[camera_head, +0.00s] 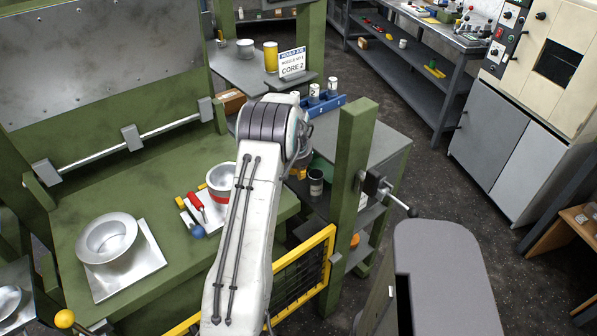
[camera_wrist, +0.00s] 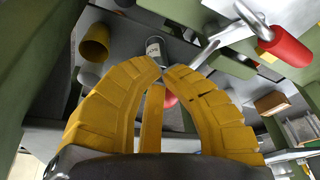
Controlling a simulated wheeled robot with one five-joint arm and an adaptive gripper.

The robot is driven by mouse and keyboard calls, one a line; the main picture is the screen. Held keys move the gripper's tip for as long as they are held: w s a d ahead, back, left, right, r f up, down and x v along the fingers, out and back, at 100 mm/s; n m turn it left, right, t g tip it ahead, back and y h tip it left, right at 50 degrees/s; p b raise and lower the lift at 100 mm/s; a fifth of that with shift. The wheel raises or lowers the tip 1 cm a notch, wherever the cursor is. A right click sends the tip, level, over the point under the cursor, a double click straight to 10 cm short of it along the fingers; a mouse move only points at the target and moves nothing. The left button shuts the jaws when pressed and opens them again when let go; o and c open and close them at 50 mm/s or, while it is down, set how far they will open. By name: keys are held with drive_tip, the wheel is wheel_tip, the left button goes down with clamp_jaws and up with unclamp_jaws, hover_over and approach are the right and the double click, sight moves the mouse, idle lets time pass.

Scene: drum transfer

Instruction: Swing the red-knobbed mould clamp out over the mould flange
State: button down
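The metal mould (camera_head: 107,238) with its wide round flange sits on a square plate on the green bed, at the left of the head view. A yellow-knobbed lever (camera_head: 64,318) is at the lower left. I cannot pick out the red-knobbed clamp surely in the head view. The wrist view shows a red grip (camera_wrist: 285,45) on a bright metal rod at upper right, apart from my fingers. My gripper (camera_wrist: 165,68) has its yellow fingertips almost together. A small red patch (camera_wrist: 170,101) shows between the fingers; I cannot tell whether it is held. My arm hides much of the gripper in the head view.
Red-handled tools (camera_head: 194,203) and a metal pot (camera_head: 221,180) lie right of the mould. A green post (camera_head: 351,180) with a lever (camera_head: 390,195) stands right of my arm. A yellow mesh guard (camera_head: 305,275) is in front. Open floor lies beyond.

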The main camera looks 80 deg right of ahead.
drive_tip(key=shift+f, duration=0.1)
drive_tip(key=d+b, duration=0.2)
drive_tip(key=b, duration=0.2)
drive_tip(key=shift+s, duration=0.1)
idle(0.4)
